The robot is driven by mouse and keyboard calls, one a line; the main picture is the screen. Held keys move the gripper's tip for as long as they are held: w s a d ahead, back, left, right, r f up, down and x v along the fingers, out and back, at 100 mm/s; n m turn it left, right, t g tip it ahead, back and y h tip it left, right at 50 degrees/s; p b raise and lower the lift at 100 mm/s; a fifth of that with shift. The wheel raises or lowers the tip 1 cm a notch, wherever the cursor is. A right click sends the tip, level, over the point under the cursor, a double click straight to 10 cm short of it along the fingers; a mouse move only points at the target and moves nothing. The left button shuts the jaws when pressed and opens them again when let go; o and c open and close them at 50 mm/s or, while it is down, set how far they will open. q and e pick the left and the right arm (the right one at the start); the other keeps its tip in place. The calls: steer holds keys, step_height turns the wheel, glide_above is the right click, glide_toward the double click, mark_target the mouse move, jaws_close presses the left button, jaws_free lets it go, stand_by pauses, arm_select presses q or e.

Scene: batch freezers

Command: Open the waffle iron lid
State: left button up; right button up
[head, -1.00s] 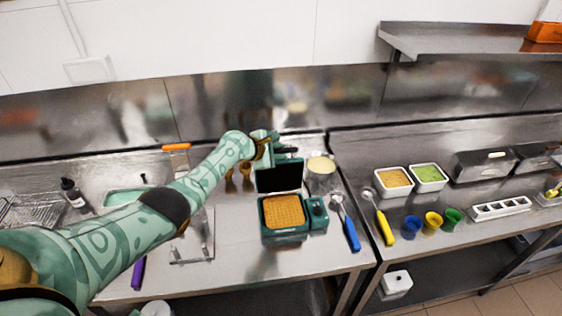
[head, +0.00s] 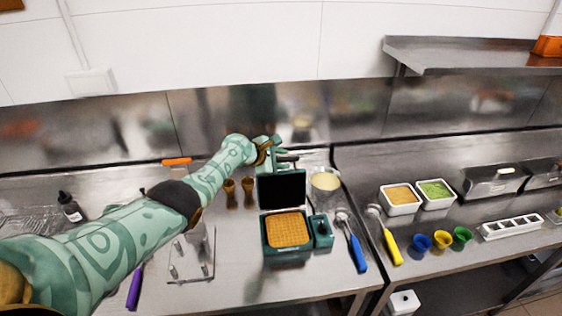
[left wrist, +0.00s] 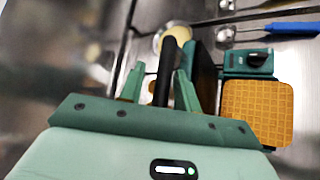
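The teal waffle iron (head: 289,259) stands on the steel counter with a golden waffle (head: 288,230) in its base. Its lid (head: 282,189) is raised and stands about upright, dark inner face toward me. My left gripper (head: 276,148) is at the top edge of the lid, on its far side. In the left wrist view, the black lid handle (left wrist: 168,68) lies between the gripper's two fingers (left wrist: 159,90). A gap shows beside the handle, so the gripper looks open around it. The waffle (left wrist: 258,112) also shows there. My right gripper is not in view.
A container of batter (head: 325,184) stands right of the lid, and two brown shakers (head: 239,193) stand left of it. A blue-handled utensil (head: 357,249) lies to the right. The counter in front of the iron is clear.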

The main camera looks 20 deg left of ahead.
arm_select(q)
steer(key=shift+s+f, duration=0.1)
steer(key=p+v, duration=0.5)
steer(key=p, duration=0.1)
steer(key=shift+r, duration=0.3)
steer(key=p+v, duration=0.3)
steer(key=v, duration=0.8)
steer(key=shift+s+f, duration=0.15)
steer(key=shift+f, duration=0.1)
